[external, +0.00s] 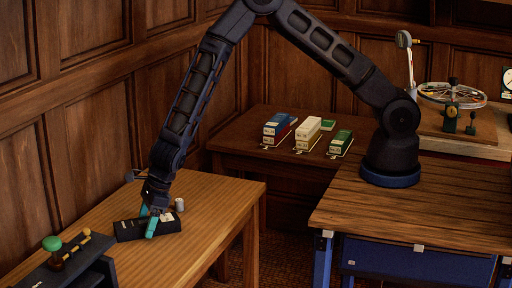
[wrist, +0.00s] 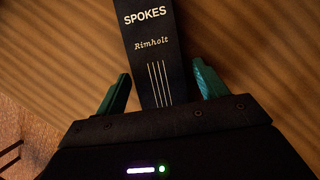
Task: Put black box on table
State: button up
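The black box (external: 130,230) is long and flat and lies on the light wooden table (external: 222,204) at the left. In the wrist view the box (wrist: 146,22) carries the white words "SPOKES" and "Rimholt" above thin white lines. My gripper (external: 148,219) is low over the box, with one teal finger in front of it. In the wrist view the two fingers of my gripper (wrist: 160,88) are apart, one on each side of the box. A gap shows between the box and each finger. The near end of the box is hidden by the gripper body.
A small white cylinder (external: 179,204) stands just behind the box. A dark stand with a green knob (external: 52,243) is at the table's near left. Blue, white and green boxes (external: 308,132) sit on a darker table at the back. A spoked wheel (external: 452,94) is at the right.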

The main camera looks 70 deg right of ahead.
jog(key=shift+r, duration=0.1)
jog(key=v, duration=1.2)
jog(key=s+d+r+m+t+h, duration=0.1)
jog(key=s+d+r+m+h, duration=0.15)
jog(key=d+r+m, duration=1)
jog(key=s+d+r+m+t+h, duration=0.15)
jog(key=s+d+r+m, duration=0.25)
jog(key=d+r+m, duration=0.9)
jog(key=s+d+r+m, duration=0.2)
jog(key=s+d+m, duration=0.4)
jog(key=s, duration=0.3)
jog(key=s+d+r+m, duration=0.1)
jog(key=s+d+m, duration=0.5)
jog(key=s, duration=0.3)
jog(key=s+d+r+m+g, duration=0.1)
jog(key=s+d+r+m, duration=0.1)
jog(key=s+d+m, duration=0.4)
jog(key=s+m, duration=0.1)
jog(key=s, duration=0.1)
jog(key=shift+s+r+y, duration=0.35)
jog(key=shift+s+y, duration=0.05)
